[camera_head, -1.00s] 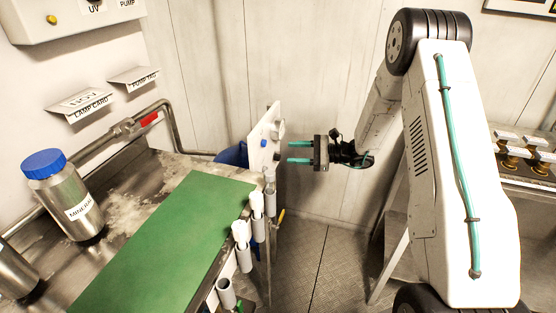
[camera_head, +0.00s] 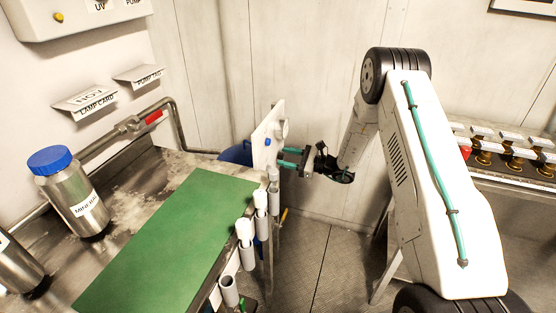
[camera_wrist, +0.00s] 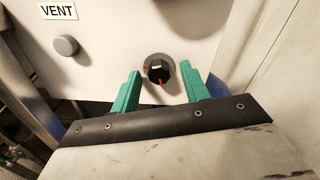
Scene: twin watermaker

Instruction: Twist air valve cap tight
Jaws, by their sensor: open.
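A black knob-like cap (camera_wrist: 158,72) with a red mark sits on a round grey base on a white panel (camera_wrist: 110,65) in the wrist view. I take it to be the air valve cap. My gripper (camera_wrist: 160,88) has two teal fingers, open, one to each side of the cap in the picture and a little below its centre. I cannot tell how deep the fingers reach, and no contact shows. In the head view my gripper (camera_head: 288,158) points left at the panel (camera_head: 267,134), its fingertips close to the panel face. The cap is not clear there.
A grey round button (camera_wrist: 66,46) sits under a VENT label (camera_wrist: 58,10). A bench with a green mat (camera_head: 170,240) stands left, with tube holders (camera_head: 246,256) along its edge. A blue-capped bottle (camera_head: 75,200) stands on it. Another counter with valves (camera_head: 490,150) is at right.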

